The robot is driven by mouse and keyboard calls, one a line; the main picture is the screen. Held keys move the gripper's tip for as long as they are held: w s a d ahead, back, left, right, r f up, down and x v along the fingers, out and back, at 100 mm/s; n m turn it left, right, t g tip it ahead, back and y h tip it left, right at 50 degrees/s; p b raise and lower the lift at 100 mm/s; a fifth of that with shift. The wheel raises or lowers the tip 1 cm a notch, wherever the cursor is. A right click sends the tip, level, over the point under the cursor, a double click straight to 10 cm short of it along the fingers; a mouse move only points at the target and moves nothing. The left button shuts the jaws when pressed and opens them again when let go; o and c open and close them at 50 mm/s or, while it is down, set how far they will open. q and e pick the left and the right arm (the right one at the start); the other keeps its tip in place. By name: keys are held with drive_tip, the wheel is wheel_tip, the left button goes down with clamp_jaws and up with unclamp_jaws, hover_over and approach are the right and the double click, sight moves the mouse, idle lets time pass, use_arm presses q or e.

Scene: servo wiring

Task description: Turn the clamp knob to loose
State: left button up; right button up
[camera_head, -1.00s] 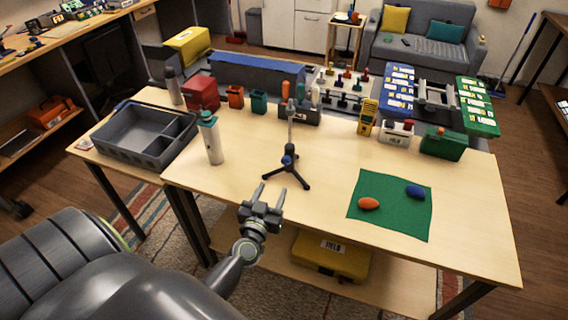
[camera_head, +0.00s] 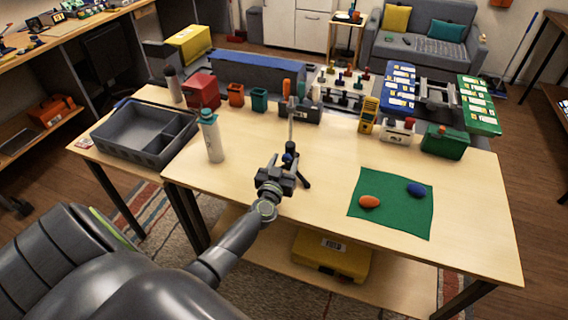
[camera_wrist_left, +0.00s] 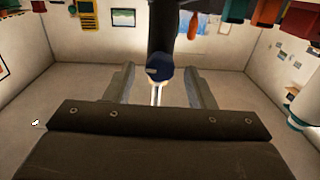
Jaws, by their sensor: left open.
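The clamp knob (camera_head: 290,147) is a small blue knob on the stand with a thin upright rod (camera_head: 291,122) and dark feet (camera_head: 306,183). The stand is upright on the table. In the left wrist view, the round dark blue knob (camera_wrist_left: 159,68) shows between the two finger ends, with a dark post (camera_wrist_left: 160,28) behind it. My left gripper (camera_head: 286,168) is open in front of the stand and hides part of its base. It also shows in the left wrist view (camera_wrist_left: 159,76), with gaps on both sides of the knob. My right gripper is out of view.
A white bottle (camera_head: 211,138) and a grey divided bin (camera_head: 143,137) stand on the left. A green mat (camera_head: 391,220) with an orange and a blue object lies on the right. Boxes and cups line the back edge. The table between stand and mat is clear.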

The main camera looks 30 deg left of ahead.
use_arm(q)
drive_tip(key=c, duration=1)
drive_tip(key=shift+o, duration=0.2)
drive_tip(key=n+p, duration=0.1)
drive_tip(key=n, duration=0.2)
drive_tip(key=shift+n, duration=0.4)
drive_tip(key=n, duration=0.4)
drive_tip(key=shift+a+f+n, duration=0.1)
drive_tip(key=shift+a+n, duration=0.05)
drive_tip(key=shift+n, duration=0.15)
drive_tip(key=n, duration=0.4)
drive_tip(key=shift+f, duration=0.1)
drive_tip(key=shift+s+n+b, duration=0.1)
drive_tip(key=shift+n+b, duration=0.3)
drive_tip(key=shift+n, duration=2.4)
drive_tip(key=o, duration=1)
drive_tip(key=shift+c, duration=0.2)
